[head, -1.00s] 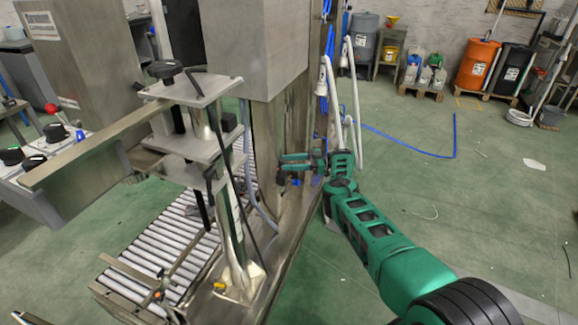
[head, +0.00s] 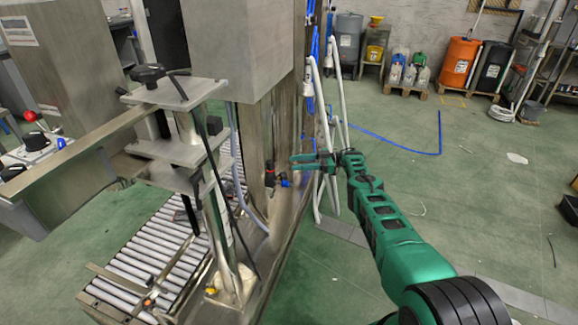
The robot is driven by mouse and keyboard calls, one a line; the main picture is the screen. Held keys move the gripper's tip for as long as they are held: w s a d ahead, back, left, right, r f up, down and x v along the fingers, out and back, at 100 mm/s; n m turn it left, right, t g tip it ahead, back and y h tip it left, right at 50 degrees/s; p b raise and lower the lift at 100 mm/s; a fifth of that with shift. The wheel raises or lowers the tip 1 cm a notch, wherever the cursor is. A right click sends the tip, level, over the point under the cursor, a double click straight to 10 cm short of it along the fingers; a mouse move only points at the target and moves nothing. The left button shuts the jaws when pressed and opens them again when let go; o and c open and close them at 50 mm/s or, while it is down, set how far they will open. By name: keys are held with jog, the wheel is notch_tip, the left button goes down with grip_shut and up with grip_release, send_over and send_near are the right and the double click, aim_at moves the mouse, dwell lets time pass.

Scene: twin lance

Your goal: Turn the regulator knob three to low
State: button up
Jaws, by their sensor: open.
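My gripper (head: 294,163) is green and stands open at the right side of the steel machine, its two fingers pointing left. A small dark fitting with a red top (head: 270,174) and a blue part (head: 285,180) sits on the machine's side, just left of and below the fingertips. I see a gap between them in the picture. The fitting may be a regulator, but its knob and marks are too small to read. I cannot tell which knob is number three.
A steel clamp stand (head: 180,152) and a roller conveyor (head: 150,250) fill the left. White pipes (head: 318,130) and blue hoses stand behind my gripper. An orange bin (head: 459,62) is far back. The green floor on the right is mostly clear.

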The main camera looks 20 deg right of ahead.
jog(key=shift+s+d+r, duration=0.1)
jog(key=shift+d, duration=0.75)
jog(key=shift+c, duration=0.2)
